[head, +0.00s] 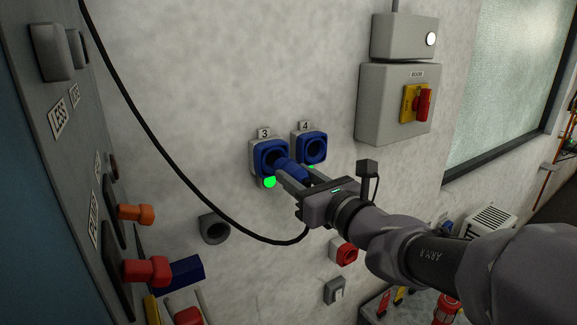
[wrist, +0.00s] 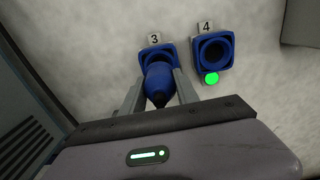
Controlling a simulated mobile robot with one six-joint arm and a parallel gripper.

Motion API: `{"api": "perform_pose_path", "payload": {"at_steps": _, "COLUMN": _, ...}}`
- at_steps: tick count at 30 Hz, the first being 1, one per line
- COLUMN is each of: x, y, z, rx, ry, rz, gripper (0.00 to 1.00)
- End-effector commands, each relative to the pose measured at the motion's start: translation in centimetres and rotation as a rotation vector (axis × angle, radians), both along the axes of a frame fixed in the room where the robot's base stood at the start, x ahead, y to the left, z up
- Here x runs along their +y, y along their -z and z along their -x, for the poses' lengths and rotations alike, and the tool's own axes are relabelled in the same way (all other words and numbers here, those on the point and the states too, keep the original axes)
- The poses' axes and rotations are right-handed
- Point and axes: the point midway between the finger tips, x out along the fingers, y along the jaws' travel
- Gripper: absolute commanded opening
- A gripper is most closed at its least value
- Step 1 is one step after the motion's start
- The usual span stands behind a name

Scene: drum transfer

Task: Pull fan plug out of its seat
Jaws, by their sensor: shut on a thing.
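The fan plug (head: 287,168) is a blue, rounded plug at seat 3, and it also shows in the wrist view (wrist: 159,82). Seat 3 (head: 257,150) is a blue socket on the wall with a "3" label above it; it also shows in the wrist view (wrist: 143,53). The plug's front end lines up with the seat's opening; how deep it sits I cannot tell. My gripper (head: 293,178) is shut on the plug, one finger on each side, as the wrist view (wrist: 160,92) shows. A green lamp (head: 269,182) glows below seat 3.
Seat 4 (head: 313,148), right of seat 3, is empty with a green lamp. A black cable (head: 158,147) hangs in a loop to below my gripper. A grey cabinet (head: 68,130) stands at left. A grey box with a red switch (head: 423,104) is at upper right.

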Motion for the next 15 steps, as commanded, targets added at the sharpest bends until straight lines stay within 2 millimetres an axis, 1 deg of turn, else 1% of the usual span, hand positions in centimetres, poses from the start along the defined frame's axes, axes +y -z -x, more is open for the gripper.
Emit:
{"api": "perform_pose_path", "payload": {"at_steps": 6, "x": -0.43, "y": 0.02, "z": 0.67, "rx": -0.001, "ry": 0.000, "rz": 0.001, "gripper": 0.00}}
{"api": "perform_pose_path", "payload": {"at_steps": 15, "x": -0.50, "y": 0.00, "z": 0.80, "rx": -0.001, "ry": 0.000, "rz": 0.001, "gripper": 0.00}}
